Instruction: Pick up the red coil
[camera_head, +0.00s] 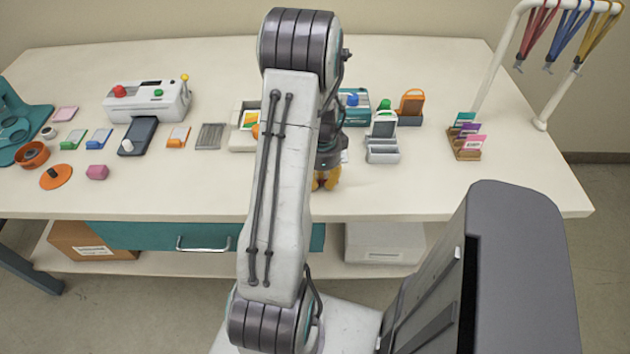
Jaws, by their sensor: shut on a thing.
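My gripper (327,180) is low over the table's front middle, mostly hidden behind my arm. Yellow-orange parts show at its lower end; I cannot tell whether they are fingertips or a held thing. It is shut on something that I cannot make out. No thing is plainly a red coil. Red lanyards (538,33) hang from the white rack at the upper right.
The white table (420,190) has free room at front right. A white machine with a red knob (147,101) stands at back left. A card holder (466,142) and white rack (541,124) stand at right.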

